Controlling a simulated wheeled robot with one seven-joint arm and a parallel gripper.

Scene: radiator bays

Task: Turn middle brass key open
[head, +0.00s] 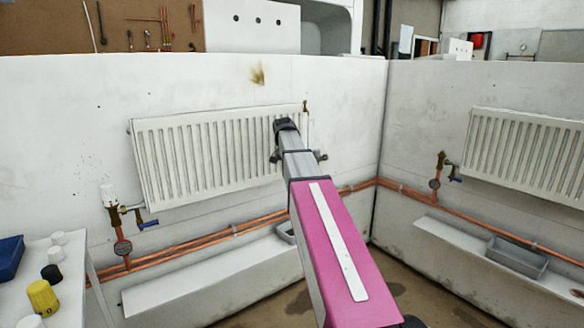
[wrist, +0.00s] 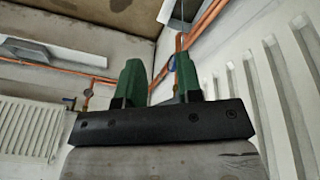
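A small brass fitting (head: 305,106), which looks like a brass key, stands at the top right corner of the white radiator (head: 215,150) in the head view. Its angle is too small to read. My gripper is at the far end of my pink and grey arm, close to that radiator's right end; its fingers cannot be made out in the head view. In the wrist view my gripper (wrist: 160,82) shows two green fingers apart with nothing between them. No brass key can be made out in the wrist view.
A second radiator (head: 528,150) hangs on the right wall. Brass valves with blue levers (head: 148,224) sit low beside the radiators. Copper pipes (head: 190,243) run along the walls above a white ledge (head: 210,283). A table (head: 70,290) with caps stands at the left.

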